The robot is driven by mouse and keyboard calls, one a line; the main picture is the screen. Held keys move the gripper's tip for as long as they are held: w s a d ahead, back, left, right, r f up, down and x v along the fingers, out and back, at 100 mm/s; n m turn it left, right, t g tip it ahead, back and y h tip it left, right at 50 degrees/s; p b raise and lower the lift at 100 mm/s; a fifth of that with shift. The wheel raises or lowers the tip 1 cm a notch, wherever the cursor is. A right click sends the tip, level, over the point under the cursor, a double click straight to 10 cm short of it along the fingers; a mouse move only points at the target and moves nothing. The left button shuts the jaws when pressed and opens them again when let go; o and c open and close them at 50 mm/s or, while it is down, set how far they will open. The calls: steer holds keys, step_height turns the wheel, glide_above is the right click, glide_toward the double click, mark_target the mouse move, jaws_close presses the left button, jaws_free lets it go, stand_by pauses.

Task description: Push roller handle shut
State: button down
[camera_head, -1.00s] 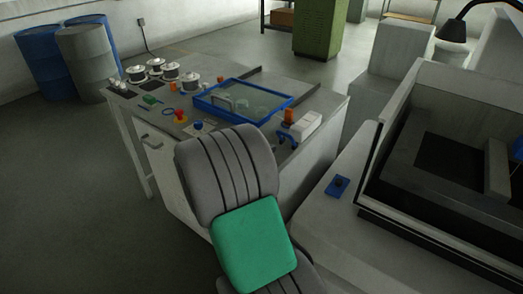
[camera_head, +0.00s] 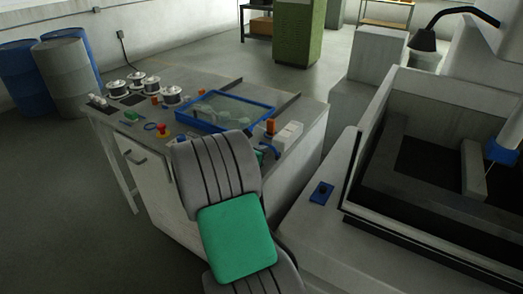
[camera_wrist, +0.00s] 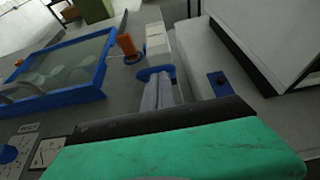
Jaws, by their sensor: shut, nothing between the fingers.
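A blue handle (camera_head: 269,151) is at the near right corner of the grey bench, beside a white block (camera_head: 288,136) and an orange knob (camera_head: 271,127). In the wrist view the blue handle (camera_wrist: 148,73) lies just beyond my fingertips, in front of the white block (camera_wrist: 157,44). My gripper (camera_wrist: 158,82) has its grey fingers together and empty, over or against the handle; I cannot tell whether they touch it. In the head view my own grey and green arm hides most of the gripper.
A blue-framed glass tray (camera_head: 226,110) lies left of the handle. A red button (camera_head: 162,131) and several spools are further left on the bench. A large machine (camera_head: 345,197) with a small blue switch box (camera_head: 321,192) stands close on the right.

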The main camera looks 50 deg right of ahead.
steer(key=shift+d+r+p, duration=0.2)
steer(key=shift+r+p, duration=0.1)
steer(key=shift+p, duration=0.1)
steer(key=d+r+p, duration=0.1)
steer(key=p, duration=0.1)
steer(key=d+r+p, duration=0.1)
steer(key=d+p, duration=0.1)
steer(key=p, duration=0.1)
steer(key=shift+w+d+r, duration=0.1)
steer(key=shift+w+r, duration=0.05)
steer(key=shift+r, duration=0.15)
steer(key=d, duration=0.2)
steer(key=d+p, duration=0.1)
steer(key=d, duration=0.1)
steer(key=d+p, duration=0.1)
steer(key=d, duration=0.1)
steer(key=shift+w+r, duration=0.1)
steer(key=shift+w, duration=0.25)
steer(key=shift+a, duration=0.15)
stand_by(0.8)
steer(key=a+r, duration=0.8)
steer(key=r, duration=0.2)
steer(key=shift+s, duration=0.45)
